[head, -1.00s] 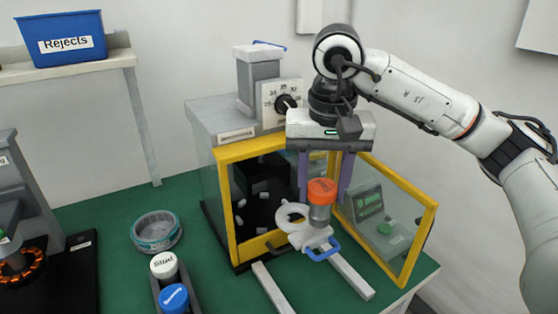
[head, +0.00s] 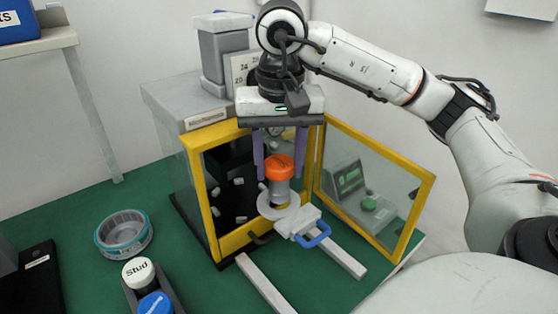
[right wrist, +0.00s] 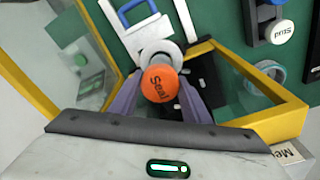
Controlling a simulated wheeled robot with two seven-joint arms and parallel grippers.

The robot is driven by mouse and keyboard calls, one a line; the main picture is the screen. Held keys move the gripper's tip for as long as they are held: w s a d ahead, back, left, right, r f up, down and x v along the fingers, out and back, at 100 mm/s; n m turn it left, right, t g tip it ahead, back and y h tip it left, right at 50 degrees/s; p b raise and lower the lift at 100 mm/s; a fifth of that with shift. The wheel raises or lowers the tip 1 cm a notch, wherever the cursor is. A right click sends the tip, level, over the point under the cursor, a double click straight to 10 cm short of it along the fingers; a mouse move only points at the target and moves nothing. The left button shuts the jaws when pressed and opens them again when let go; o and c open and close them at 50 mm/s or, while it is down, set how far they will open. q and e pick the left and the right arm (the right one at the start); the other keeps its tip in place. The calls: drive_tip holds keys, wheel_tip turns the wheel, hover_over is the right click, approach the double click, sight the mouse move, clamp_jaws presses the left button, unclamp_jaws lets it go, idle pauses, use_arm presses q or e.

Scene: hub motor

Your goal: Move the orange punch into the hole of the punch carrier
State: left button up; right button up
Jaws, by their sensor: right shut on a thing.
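The orange punch (head: 279,168), a grey cylinder with an orange cap, stands upright between the purple fingers of my right gripper (head: 279,158). The gripper is shut on it. In the right wrist view its cap (right wrist: 160,83) reads "Seal". The punch carrier (head: 300,221) is a pale slide with a ring at its inner end and a blue handle at its outer end. The punch's lower end is at the ring, which hides the hole. I cannot tell whether it is in the hole or just above it. My left gripper is out of view.
A yellow-framed press enclosure (head: 215,205) stands behind, its clear door (head: 375,185) open to the right. Two pale rails (head: 262,284) run out in front. A round teal-rimmed tray (head: 124,234) and a holder with "Stud" (head: 139,272) and blue-capped punches are left.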

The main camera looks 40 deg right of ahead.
drive_tip(key=shift+f+b, duration=0.9)
drive_tip(key=shift+f, duration=0.05)
drive_tip(key=shift+f, duration=0.1)
